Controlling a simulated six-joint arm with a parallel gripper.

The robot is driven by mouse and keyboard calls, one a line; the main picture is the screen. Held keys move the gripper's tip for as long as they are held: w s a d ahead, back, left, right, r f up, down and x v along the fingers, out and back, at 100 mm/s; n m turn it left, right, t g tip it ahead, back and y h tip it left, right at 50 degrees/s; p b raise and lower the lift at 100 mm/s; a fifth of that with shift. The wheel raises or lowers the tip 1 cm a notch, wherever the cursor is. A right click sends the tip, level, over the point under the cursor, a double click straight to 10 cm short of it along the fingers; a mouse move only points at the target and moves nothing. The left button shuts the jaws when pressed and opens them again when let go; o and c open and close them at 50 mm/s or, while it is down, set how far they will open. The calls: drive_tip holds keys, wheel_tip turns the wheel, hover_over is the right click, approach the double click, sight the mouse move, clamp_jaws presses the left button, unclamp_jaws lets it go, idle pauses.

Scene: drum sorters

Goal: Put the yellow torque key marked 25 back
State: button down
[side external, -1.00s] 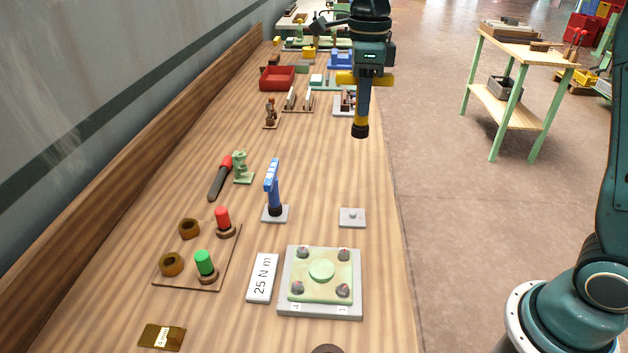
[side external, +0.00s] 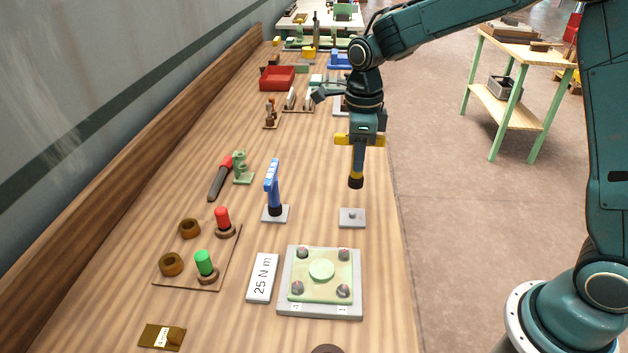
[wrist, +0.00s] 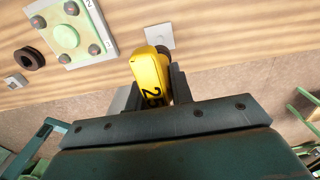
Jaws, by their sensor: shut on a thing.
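My gripper (side external: 360,140) is shut on the yellow torque key (side external: 356,181) and holds it upright in the air. In the wrist view the yellow key (wrist: 150,75) shows the mark 25 and sits between the jaws. In the side view the key's dark lower end hangs above a small grey square base with a peg (side external: 352,217), apart from it. The grey base also shows in the wrist view (wrist: 160,33), partly hidden by the key. A blue torque key (side external: 272,182) stands upright in a similar base to the left.
A grey plate with a green bolted block (side external: 285,305) lies nearer the camera, beside a "25 N m" sign (side external: 262,278). A board with red and green pegs (side external: 190,280) and a red-handled tool (side external: 220,178) lie left. The bench's right edge is close.

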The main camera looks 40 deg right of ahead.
sight(357, 178)
drive_tip(key=shift+f, duration=1.75)
drive_tip(key=shift+f, duration=2.1)
drive_tip(key=shift+f, duration=0.6)
drive_tip(key=c, duration=1.2)
unclamp_jaws()
drive_tip(key=shift+c, duration=0.2)
drive_tip(key=shift+r, duration=0.15)
wheel_tip(357, 178, up, 12)
drive_tip(key=shift+r, duration=0.45)
